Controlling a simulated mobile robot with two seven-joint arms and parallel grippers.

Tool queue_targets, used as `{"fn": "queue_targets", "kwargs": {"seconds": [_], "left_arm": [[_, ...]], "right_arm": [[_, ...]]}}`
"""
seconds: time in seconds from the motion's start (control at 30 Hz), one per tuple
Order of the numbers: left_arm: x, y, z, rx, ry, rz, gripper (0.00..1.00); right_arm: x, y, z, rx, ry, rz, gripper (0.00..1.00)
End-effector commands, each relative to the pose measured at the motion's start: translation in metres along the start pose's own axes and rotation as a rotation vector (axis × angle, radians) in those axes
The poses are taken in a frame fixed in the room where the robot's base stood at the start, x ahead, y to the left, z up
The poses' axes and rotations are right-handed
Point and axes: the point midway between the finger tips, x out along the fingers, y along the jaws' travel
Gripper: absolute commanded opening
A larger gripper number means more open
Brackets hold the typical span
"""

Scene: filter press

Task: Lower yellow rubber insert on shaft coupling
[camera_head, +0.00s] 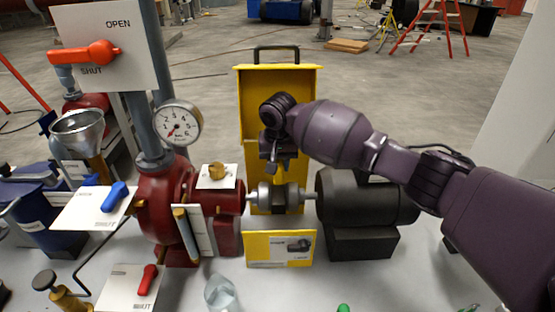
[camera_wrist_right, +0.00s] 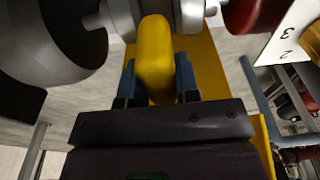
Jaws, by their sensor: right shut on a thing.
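The shaft coupling (camera_head: 279,197) is a pair of grey metal hubs between the red pump (camera_head: 180,205) and the dark motor (camera_head: 365,205). My right gripper (camera_head: 277,163) points down just above and behind the coupling. In the right wrist view, my right gripper (camera_wrist_right: 156,80) is shut on the yellow rubber insert (camera_wrist_right: 154,62), a rounded block between blue fingers. The insert's far end is close to the metal hubs (camera_wrist_right: 188,15); I cannot tell if they touch. In the head view the insert cannot be made out against the yellow behind it. My left gripper is not in view.
A yellow box-like cover (camera_head: 277,85) with a dark handle stands open behind the coupling. A yellow sign (camera_head: 281,248) stands in front of it. A pressure gauge (camera_head: 180,123) and valve panels are at left. A glass (camera_head: 221,294) stands at the front.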

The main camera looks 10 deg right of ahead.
Motion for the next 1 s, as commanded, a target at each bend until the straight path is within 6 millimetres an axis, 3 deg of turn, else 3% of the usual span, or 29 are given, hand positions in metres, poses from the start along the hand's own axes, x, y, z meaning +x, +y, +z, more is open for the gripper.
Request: {"fn": "queue_targets", "kwargs": {"seconds": [0.43,1.0], "left_arm": [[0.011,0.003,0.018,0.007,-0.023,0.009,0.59],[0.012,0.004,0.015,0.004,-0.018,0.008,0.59]], "right_arm": [[0.034,0.000,0.004,0.000,-0.003,0.001,0.06],[0.054,0.000,0.006,0.000,0.001,-0.001,0.06]]}}
